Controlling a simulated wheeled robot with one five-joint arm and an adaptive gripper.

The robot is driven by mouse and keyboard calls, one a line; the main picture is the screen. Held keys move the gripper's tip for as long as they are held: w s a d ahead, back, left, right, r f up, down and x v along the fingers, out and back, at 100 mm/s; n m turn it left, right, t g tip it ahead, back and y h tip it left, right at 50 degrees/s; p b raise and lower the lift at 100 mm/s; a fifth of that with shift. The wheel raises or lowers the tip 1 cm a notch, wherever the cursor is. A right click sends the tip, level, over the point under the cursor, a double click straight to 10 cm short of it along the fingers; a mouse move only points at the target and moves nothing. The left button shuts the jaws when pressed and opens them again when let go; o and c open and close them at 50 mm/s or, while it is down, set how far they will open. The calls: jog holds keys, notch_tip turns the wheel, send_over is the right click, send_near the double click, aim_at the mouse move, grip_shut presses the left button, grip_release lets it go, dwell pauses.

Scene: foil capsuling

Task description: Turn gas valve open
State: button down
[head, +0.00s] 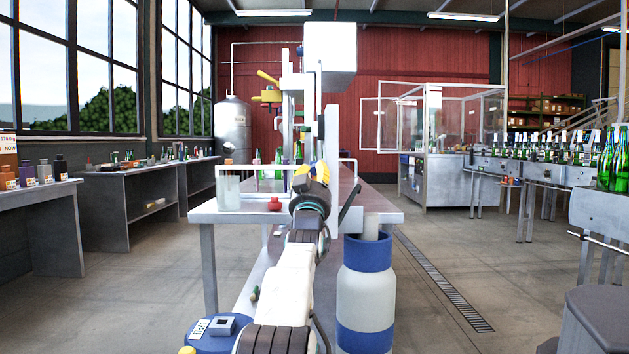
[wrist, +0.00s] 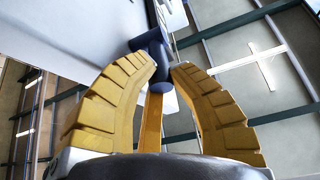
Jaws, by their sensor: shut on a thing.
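In the wrist view, an orange-yellow lever (wrist: 153,118) runs down between the two yellow fingers of my gripper (wrist: 168,70). Its upper end meets a dark blue rounded valve body (wrist: 151,46) at the fingertips. The exact contact is partly hidden. In the head view my gripper (head: 313,173) is in front of the machine at the middle of the picture, and it hides most of what it holds.
A blue and white gas cylinder (head: 365,298) stands on the floor right of my arm. A steel bench (head: 384,207) carries the machine behind my gripper. Another yellow-handled valve (head: 268,78) is higher up on the left.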

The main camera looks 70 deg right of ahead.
jog(key=shift+d+f+h+b, duration=0.15)
jog(key=shift+f+h+b, duration=0.35)
jog(key=shift+f, duration=0.2)
jog(key=shift+d+t+h, duration=0.1)
jog(key=shift+t+h, duration=0.2)
jog(key=shift+h, duration=0.6)
jog(key=c, duration=1.2)
grip_release()
jog(key=shift+o, duration=0.2)
jog(key=shift+f, duration=0.1)
jog(key=v, duration=1.2)
